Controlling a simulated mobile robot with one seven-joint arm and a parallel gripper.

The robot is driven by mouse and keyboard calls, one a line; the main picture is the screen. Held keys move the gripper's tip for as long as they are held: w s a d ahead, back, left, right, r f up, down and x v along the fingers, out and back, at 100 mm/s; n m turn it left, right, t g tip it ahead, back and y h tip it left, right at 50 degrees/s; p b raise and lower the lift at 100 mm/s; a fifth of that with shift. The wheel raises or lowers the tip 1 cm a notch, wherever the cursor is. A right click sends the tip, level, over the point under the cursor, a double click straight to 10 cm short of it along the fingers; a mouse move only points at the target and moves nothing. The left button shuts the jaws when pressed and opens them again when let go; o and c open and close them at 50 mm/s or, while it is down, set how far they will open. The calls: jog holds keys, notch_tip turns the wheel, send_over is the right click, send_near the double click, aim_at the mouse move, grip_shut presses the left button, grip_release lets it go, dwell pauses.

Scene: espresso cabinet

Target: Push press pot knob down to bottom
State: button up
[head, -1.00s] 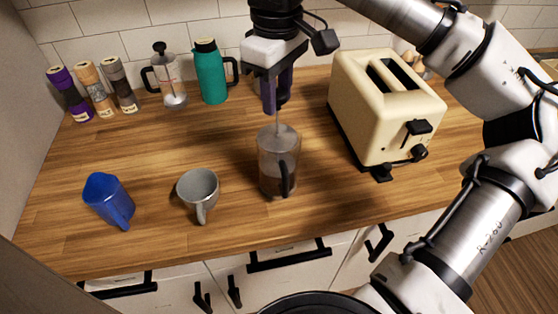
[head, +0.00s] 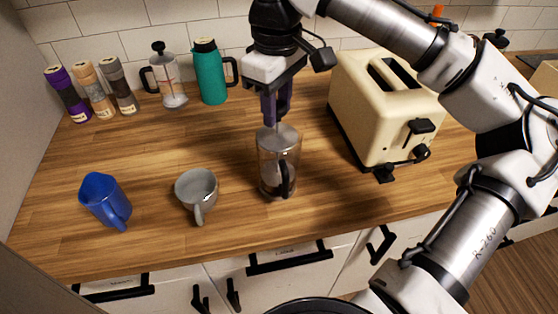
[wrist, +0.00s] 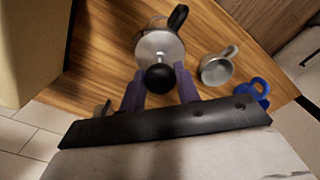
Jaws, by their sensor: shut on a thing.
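The glass press pot (head: 266,160) stands upright on the wooden counter, its black handle facing the front. My gripper (head: 277,122) is right above it, with purple fingertips close to the pot's rim. In the wrist view, the pot's round metal lid (wrist: 158,44) lies just beyond my fingertips (wrist: 160,88). The black knob (wrist: 160,77) is between the two fingers, and my gripper is shut on it. The head view hides the knob behind the fingers.
A cream toaster (head: 375,115) stands close on the right. A grey mug (head: 197,190) and a blue mug (head: 104,203) are on the left. A second press pot (head: 172,88), a teal flask (head: 210,75) and several spice jars (head: 95,90) line the back wall. Counter between is clear.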

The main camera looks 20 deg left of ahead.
jog(key=shift+f+b, duration=0.6)
jog(key=shift+f, duration=0.8)
jog(key=o, duration=1)
jog(key=shift+o, duration=0.2)
notch_tip(320, 180, up, 8)
jog(key=p, duration=0.7)
jog(key=shift+r, duration=0.1)
